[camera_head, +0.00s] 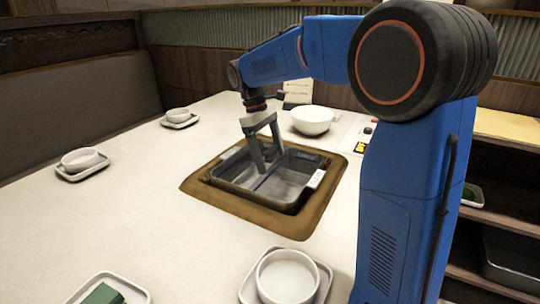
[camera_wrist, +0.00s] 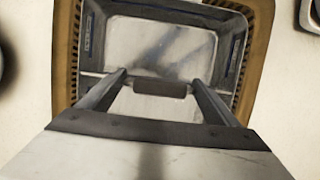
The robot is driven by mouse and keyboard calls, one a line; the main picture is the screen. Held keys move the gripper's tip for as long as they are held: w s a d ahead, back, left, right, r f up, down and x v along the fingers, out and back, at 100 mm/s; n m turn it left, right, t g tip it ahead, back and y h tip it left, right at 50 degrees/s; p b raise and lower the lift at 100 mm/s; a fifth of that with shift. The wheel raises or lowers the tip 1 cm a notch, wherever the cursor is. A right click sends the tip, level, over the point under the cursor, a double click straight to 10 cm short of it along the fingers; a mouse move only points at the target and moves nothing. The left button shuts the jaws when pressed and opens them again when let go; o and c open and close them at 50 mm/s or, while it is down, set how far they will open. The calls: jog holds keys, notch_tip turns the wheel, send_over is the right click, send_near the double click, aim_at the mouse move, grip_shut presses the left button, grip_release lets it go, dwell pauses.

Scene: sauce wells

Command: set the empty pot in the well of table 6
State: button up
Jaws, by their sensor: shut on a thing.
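The empty pot (camera_head: 284,188) is a rectangular grey metal pot with a divider across its middle and pale tags on its rim. It lies within the brown frame of the well (camera_head: 305,225) in the table (camera_head: 150,220). Whether it rests fully down or sits slightly high is hard to tell. My gripper (camera_head: 264,172) reaches down from above into the middle of the pot and is shut on its divider. In the wrist view, my gripper's fingers (camera_wrist: 160,86) flank a dark grip piece on the divider, and the pot's bare inside (camera_wrist: 160,45) shows beyond.
A white bowl (camera_head: 312,120) stands behind the well. Small bowls on trays stand at the left (camera_head: 80,159), the back left (camera_head: 178,116) and the front (camera_head: 288,278). A tray with a green item (camera_head: 104,294) is at the front left. A bench (camera_head: 80,95) runs behind.

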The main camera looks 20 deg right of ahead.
jog(key=shift+f, duration=0.3)
dwell(0.5)
jog(key=o, duration=1.1)
jog(key=shift+r, duration=0.2)
jog(key=shift+r, duration=5.3)
jog(key=shift+s, duration=0.1)
